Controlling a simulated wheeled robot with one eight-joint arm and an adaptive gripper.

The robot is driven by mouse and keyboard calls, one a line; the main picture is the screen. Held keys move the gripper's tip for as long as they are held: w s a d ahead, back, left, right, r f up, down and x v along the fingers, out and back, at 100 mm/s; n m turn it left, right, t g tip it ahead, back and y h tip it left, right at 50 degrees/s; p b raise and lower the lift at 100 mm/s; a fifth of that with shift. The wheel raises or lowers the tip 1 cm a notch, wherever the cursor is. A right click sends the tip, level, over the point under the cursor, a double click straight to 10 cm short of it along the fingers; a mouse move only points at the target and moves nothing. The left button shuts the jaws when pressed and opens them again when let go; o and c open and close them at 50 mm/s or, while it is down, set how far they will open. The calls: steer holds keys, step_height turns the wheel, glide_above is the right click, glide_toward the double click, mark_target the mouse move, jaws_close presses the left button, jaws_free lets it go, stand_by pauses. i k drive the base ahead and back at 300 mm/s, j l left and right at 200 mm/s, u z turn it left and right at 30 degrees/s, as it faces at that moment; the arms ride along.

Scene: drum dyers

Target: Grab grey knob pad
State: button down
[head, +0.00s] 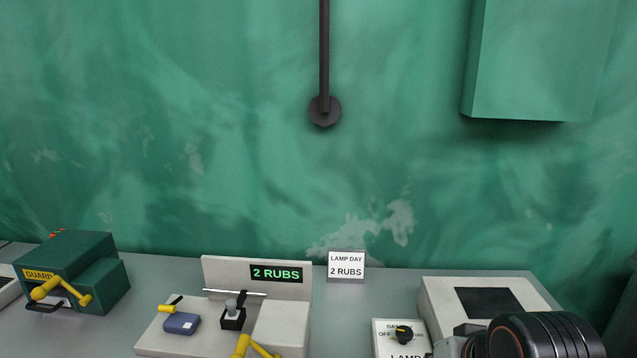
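A thin light rod passes close behind the knob. A blue pad (181,323) lies just left of it, with a yellow-and-black lever beside it. My gripper is not in view; only a dark rounded part of my arm shows at the bottom right, well right of the pad.
A panel reading "2 RUBS" (276,274) rises behind the pad. A yellow handle (252,346) stands in front. A green guard box (75,270) is at left. A lamp dial box (402,338) and a light machine (480,290) are at right. Bare bench lies between.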

mark_target(232, 313)
steer(key=i+j+u, duration=0.1)
steer(key=j, duration=0.25)
steer(key=i+j+u, duration=0.15)
steer(key=j, duration=0.2)
steer(key=j+u, duration=0.1)
steer(key=j, duration=0.25)
steer(key=i+j+u, duration=0.1)
steer(key=j, duration=0.2)
steer(key=i, duration=0.05)
